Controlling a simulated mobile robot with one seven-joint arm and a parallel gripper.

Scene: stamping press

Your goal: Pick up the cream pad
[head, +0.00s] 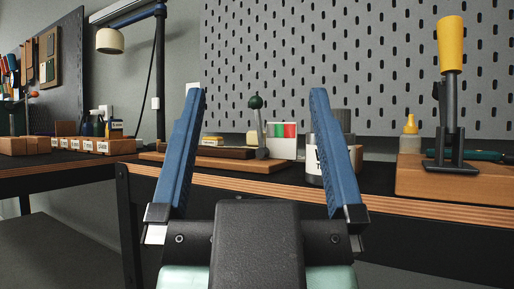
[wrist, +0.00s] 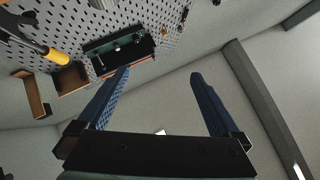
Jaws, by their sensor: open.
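My gripper (head: 259,93) is open, with its two blue fingers wide apart and nothing between them. It also shows open and empty in the wrist view (wrist: 160,74). In the head view, a small pale cream-yellow piece (head: 212,140) lies behind a dark brown bar on the bench, between the fingers in the picture but farther off. It may be the cream pad; I cannot tell for certain. I cannot make out a cream pad in the wrist view.
My right finger partly hides a white-labelled can (head: 314,168). A yellow-handled clamp (head: 450,50) stands on a wooden block at right. Small boxes (head: 108,147) line the left bench.

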